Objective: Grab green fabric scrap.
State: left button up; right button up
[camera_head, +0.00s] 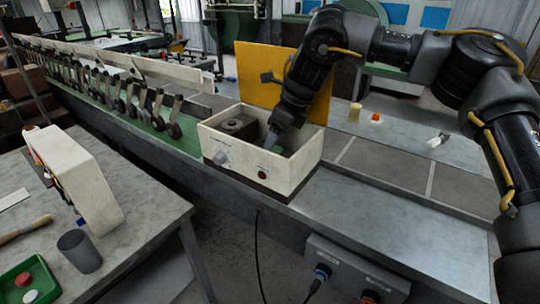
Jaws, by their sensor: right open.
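My right gripper (272,142) reaches down from above into an open cream box (290,171) on the long machine bed. Its fingertips are inside the box, partly hidden and small, next to a dark round part. A grey-green patch shows at the fingertips; I cannot tell whether it is the green fabric scrap or part of the gripper. No green fabric scrap can be made out clearly elsewhere. My left gripper is not in view.
A yellow panel (255,75) stands behind the box. A row of rollers (130,95) runs along the bed at left. The left table (140,235) holds a cream machine (80,180), a grey cup (79,251) and a green tray (45,280). The bed's right front is clear.

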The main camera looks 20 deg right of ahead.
jog(key=shift+s+p+x, duration=0.15)
jog(key=shift+p+x, duration=0.15)
jog(key=shift+x, duration=1)
jog(key=shift+s+p+x, duration=0.1)
jog(key=shift+p+x, duration=0.15)
jog(key=shift+x, duration=1.05)
jog(key=c, duration=1)
